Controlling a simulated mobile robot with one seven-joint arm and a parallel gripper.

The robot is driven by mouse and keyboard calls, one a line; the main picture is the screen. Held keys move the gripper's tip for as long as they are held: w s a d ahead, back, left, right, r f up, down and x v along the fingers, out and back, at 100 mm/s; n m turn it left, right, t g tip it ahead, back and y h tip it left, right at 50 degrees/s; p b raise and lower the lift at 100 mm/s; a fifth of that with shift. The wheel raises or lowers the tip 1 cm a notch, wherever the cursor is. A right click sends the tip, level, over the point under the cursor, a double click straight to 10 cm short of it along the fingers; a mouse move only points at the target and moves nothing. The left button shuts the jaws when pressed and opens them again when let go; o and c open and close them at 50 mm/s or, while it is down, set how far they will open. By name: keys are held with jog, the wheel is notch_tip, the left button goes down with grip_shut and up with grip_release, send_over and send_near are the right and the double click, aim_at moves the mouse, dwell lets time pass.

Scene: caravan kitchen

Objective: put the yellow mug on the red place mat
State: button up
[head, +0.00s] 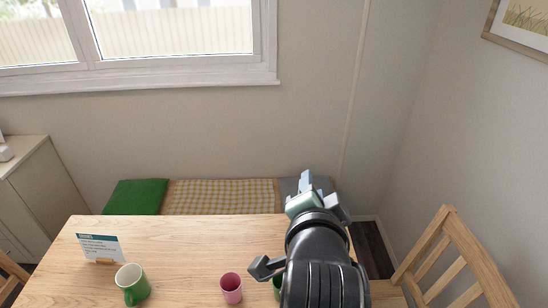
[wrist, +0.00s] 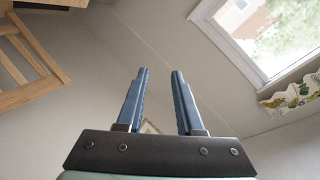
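Neither a yellow mug nor a red place mat shows in either view. On the wooden table (head: 180,250) in the head view stand a green mug (head: 132,284) and a pink cup (head: 231,288). A second green item (head: 277,287) is mostly hidden behind my arm. My gripper (head: 305,180) is raised over the table's right side. In the wrist view, its two blue fingers (wrist: 160,72) are apart with nothing between them, facing the wall and window.
A small sign (head: 100,247) stands at the table's left. A wooden chair (head: 455,265) is at the right. A bench with a green cushion (head: 136,197) and a checked cushion (head: 220,196) runs behind the table. The table's middle back is clear.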

jog(key=s+a+r+n+t, duration=0.1)
jog(key=a+r+n+t, duration=0.15)
jog(key=r, duration=0.65)
jog(key=s+a+r+n+t, duration=0.1)
jog(key=r+n+t, duration=0.25)
jog(key=r, duration=0.55)
jog(key=s+a+r+n+t+y, duration=0.1)
jog(key=s+r+n+t, duration=0.2)
jog(key=s+r, duration=0.2)
jog(key=s+a+r+n+t, duration=0.2)
jog(key=s+r, duration=0.4)
jog(key=r, duration=0.6)
jog(key=n+t, duration=0.1)
jog(key=t, duration=0.1)
jog(key=shift+r+t+y, duration=0.2)
jog(key=shift+t+y, duration=0.1)
jog(key=shift+y, duration=0.1)
